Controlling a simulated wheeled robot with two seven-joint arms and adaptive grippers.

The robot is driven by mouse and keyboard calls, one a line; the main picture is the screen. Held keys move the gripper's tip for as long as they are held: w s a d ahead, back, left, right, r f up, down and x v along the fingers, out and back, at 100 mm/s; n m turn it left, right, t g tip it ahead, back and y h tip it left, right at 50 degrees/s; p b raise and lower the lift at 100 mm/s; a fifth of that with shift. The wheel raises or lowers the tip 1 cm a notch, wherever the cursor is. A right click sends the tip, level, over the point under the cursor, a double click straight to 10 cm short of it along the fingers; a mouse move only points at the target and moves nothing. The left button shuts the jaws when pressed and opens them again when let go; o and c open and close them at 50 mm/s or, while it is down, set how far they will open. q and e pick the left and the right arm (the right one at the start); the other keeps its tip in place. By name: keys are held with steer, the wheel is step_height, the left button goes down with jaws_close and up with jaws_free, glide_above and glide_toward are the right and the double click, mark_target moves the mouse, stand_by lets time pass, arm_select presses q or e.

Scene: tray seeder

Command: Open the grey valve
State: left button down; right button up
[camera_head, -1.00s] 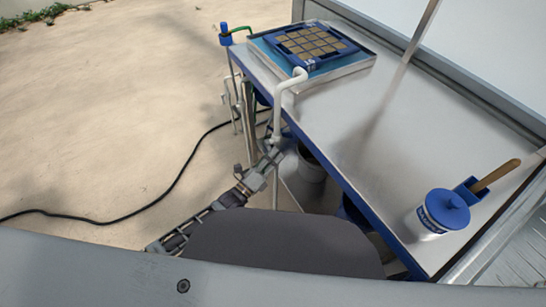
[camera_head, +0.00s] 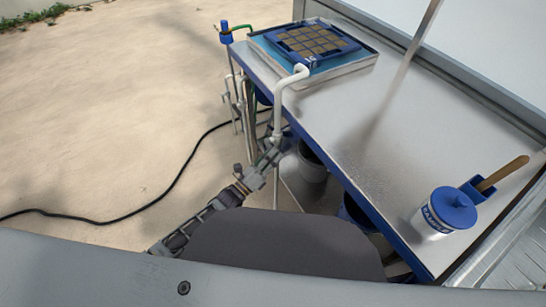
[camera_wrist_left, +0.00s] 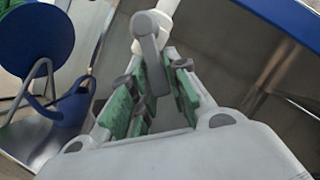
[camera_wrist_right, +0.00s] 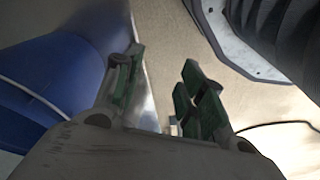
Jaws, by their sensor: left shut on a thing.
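The grey valve (camera_wrist_left: 148,45) is a rounded lever on a white pipe in the left wrist view. Its lower part lies between the green-padded fingers of my left gripper (camera_wrist_left: 158,88), which is shut on it. In the head view, the white pipe (camera_head: 278,110) bends down over the table's near left edge. My left gripper (camera_head: 268,158) is at its lower end, and the valve is hard to make out there. My right gripper (camera_wrist_right: 160,92) is open and empty in the right wrist view, beside a large blue container (camera_wrist_right: 50,85).
The metal table (camera_head: 400,130) with a blue edge carries a seedling tray (camera_head: 350,43) at the back left and a blue-lidded jar (camera_head: 452,208) at the right. A dark bucket (camera_head: 311,165) stands below. A black cable (camera_head: 150,205) crosses the open floor at the left.

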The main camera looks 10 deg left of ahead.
arm_select(q)
steer(key=shift+w+a+f+m+h+b, duration=0.2)
steer(key=shift+m+h+b, duration=0.15)
steer(key=shift+m+b, duration=0.3)
steer(key=shift+w+a+f+m+h+b, duration=0.15)
steer(key=shift+m+h+b, duration=0.25)
steer(key=shift+m, duration=0.35)
steer(key=shift+w+a+f+m+g+h+b, duration=0.1)
steer(key=shift+m+g+h+b, duration=0.15)
steer(key=shift+m+b, duration=0.15)
steer(key=shift+w+m+g+h+b, duration=0.1)
steer(key=shift+m+g+b, duration=0.15)
steer(key=shift+m, duration=0.25)
arm_select(e)
step_height(320, 180, up, 8)
steer(key=a, duration=0.1)
steer(key=shift+w+a+y, duration=0.3)
steer(key=shift+w+a, duration=0.1)
arm_select(q)
steer(key=c, duration=1.3)
jaws_free()
steer(key=shift+c, duration=0.2)
steer(key=shift+s, duration=0.1)
arm_select(e)
steer(key=shift+f, duration=0.1)
arm_select(q)
steer(key=v, duration=0.8)
